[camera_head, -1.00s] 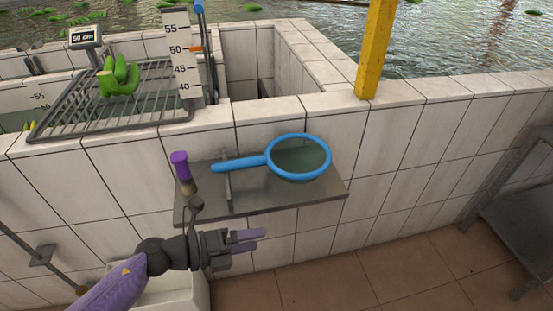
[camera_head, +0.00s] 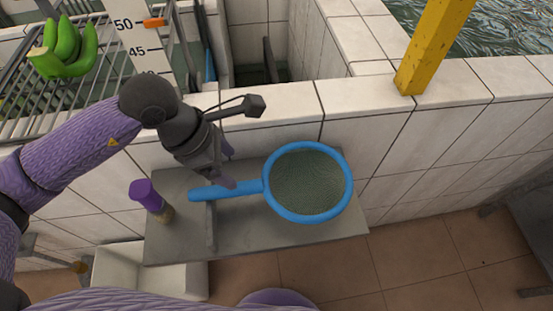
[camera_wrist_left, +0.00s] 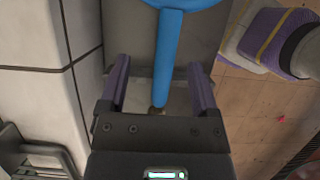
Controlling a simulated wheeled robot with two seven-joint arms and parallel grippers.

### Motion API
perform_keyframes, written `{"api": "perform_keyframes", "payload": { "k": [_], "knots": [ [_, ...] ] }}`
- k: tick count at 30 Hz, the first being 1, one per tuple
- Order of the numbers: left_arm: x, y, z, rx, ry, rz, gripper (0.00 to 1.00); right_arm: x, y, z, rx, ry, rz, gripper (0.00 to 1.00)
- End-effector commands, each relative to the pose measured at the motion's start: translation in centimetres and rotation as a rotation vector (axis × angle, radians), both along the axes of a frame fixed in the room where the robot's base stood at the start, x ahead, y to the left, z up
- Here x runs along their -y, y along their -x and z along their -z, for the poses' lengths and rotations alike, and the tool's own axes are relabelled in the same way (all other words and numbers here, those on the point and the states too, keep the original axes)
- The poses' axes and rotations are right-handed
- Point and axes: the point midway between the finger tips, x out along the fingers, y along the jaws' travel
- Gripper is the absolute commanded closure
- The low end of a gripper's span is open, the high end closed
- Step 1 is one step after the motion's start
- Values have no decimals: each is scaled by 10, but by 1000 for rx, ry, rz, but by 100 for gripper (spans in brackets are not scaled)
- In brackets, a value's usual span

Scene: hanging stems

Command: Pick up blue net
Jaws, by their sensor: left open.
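The blue net (camera_head: 345,186) lies on the grey metal shelf (camera_head: 290,236), its round hoop to the right and its straight handle to the left. Mesh fills the hoop. My left gripper (camera_head: 227,167) is open and empty, over the handle and pointing down. In the left wrist view the blue handle (camera_wrist_left: 168,45) runs between the two spread fingers of my left gripper (camera_wrist_left: 160,68), apart from both. The far end of the handle, at the top of that view, leads to the hoop. My right gripper is not in view.
A purple-capped brush or bottle (camera_head: 146,196) stands on the shelf left of the handle. A white tiled wall (camera_head: 385,140) rises behind, with a yellow post (camera_head: 432,50). Green bananas (camera_head: 64,50) lie on a wire rack at upper left. A white basin (camera_head: 130,270) is below.

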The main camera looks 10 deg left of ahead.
Motion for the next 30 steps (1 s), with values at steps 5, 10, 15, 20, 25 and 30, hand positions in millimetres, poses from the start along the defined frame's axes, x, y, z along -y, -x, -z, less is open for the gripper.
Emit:
{"api": "perform_keyframes", "payload": {
  "k": [5, 10, 15, 20, 25, 30],
  "knots": [
    [13, -2, 34, -6, 3, 0, 21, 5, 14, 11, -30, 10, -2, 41],
    [26, -1, 64, -8, 4, 0, 21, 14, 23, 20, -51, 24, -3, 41],
    [35, -3, 85, -4, 4, -1, 21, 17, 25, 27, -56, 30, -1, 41],
    [36, -4, 85, -2, 3, -1, 21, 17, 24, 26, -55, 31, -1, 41],
    [36, -4, 85, -2, 3, -1, 44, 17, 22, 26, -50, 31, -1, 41],
    [36, -4, 84, -3, 4, -1, 80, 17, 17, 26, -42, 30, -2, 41]
  ]
}}
